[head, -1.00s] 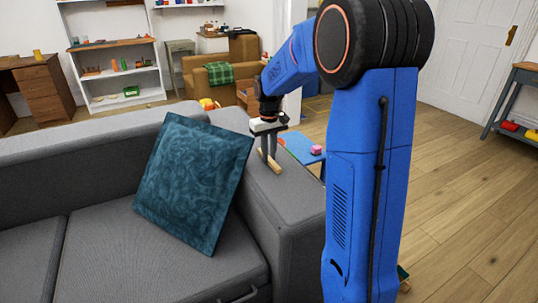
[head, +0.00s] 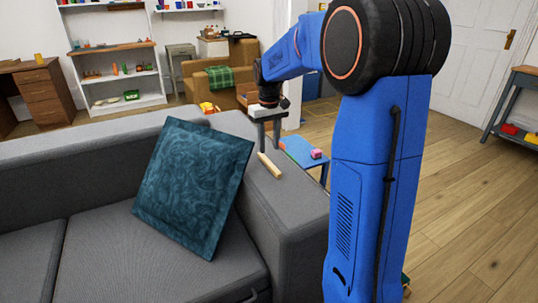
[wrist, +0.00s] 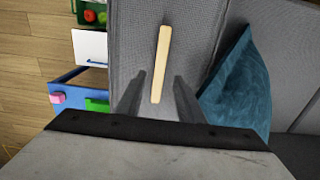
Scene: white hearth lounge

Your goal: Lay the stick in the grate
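The stick (head: 270,166) is a pale wooden rod lying on the flat top of the grey sofa arm (head: 290,205). My gripper (head: 269,141) is open and empty above the stick's far end. In the wrist view the stick (wrist: 163,52) lies lengthwise between the two spread fingers of my gripper (wrist: 160,78), with a gap on each side. I cannot make out a grate in either view.
A teal cushion (head: 190,190) leans on the sofa close left of the arm. A low blue table (head: 301,152) with a pink block (head: 316,154) stands beyond the sofa arm. Wooden floor (head: 470,210) is open at the right.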

